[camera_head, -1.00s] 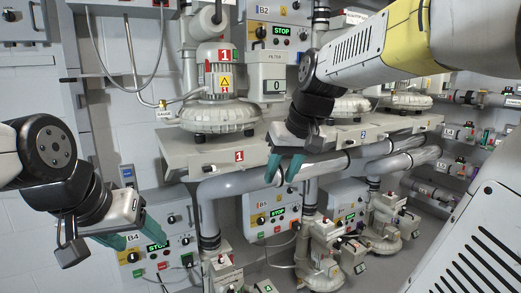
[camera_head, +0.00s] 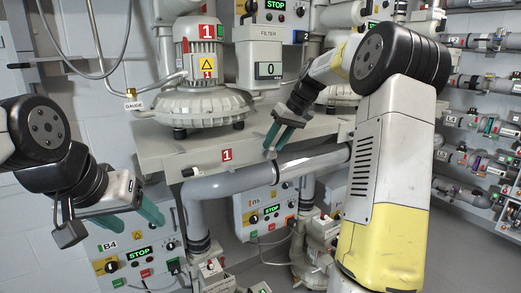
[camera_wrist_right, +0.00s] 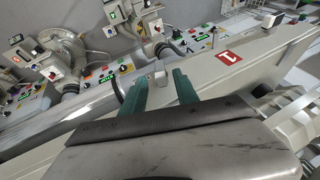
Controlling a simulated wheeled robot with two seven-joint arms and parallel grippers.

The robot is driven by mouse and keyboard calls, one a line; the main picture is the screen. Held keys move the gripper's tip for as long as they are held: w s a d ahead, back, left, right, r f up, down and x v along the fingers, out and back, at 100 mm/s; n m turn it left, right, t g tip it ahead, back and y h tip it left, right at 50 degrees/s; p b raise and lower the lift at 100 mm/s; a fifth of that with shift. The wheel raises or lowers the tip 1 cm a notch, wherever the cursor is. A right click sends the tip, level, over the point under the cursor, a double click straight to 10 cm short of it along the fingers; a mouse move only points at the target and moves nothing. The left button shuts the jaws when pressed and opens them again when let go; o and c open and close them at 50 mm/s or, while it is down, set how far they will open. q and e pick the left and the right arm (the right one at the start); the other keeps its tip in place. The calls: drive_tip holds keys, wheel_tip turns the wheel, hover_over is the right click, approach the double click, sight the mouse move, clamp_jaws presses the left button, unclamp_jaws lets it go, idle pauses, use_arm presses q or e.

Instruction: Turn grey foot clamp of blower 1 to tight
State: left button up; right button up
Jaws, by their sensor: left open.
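Blower 1 (camera_head: 205,75) stands on a beige shelf beam (camera_head: 160,145) with a red "1" label (camera_head: 227,155). A small light-grey block-shaped handle (camera_wrist_right: 158,73) on the beam shows between my right gripper's fingertips in the right wrist view; I cannot tell whether they touch it or its turn position. Another pale handle with a dark end (camera_head: 191,172) sits left of the label. My right gripper (camera_head: 278,140) has its green fingers apart at the beam's front edge, right of the label. My left gripper (camera_head: 135,213) is open and empty, lower left, below the beam.
A thick grey pipe (camera_head: 250,178) runs just under the beam. Control boxes B4 (camera_head: 125,255) and B5 (camera_head: 262,212) hang below. A filter box (camera_head: 262,60) stands right of the blower. A gauge hose (camera_head: 75,70) hangs at left.

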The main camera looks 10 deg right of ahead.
sight(272, 147)
drive_tip(key=shift+x, duration=1.65)
drive_tip(key=shift+c, duration=0.5)
clamp_jaws()
